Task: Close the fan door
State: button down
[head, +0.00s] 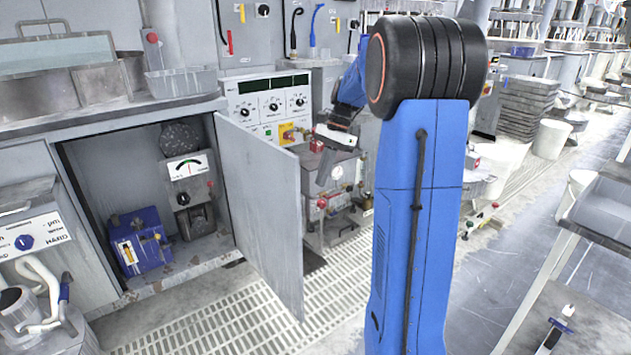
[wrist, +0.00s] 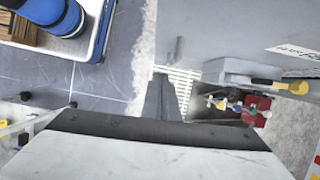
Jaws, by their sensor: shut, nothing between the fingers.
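The fan door (head: 262,205) is a flat grey panel in the head view. It stands wide open, swung out from the right side of the cabinet opening. I cannot make out the door for certain in the wrist view.
The open cabinet holds a blue box (head: 140,242) and a gauge unit (head: 187,170). A control panel (head: 268,105) with dials stands behind the door. Valves and pipes (head: 325,203) are close to my gripper. The floor grating (head: 215,320) before the cabinet is clear.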

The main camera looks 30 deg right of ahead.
aim_at(304, 205)
jog(key=a+f, duration=0.7)
jog(key=shift+s+f, duration=0.3)
jog(key=shift+s, duration=0.1)
jog(key=shift+a, duration=0.1)
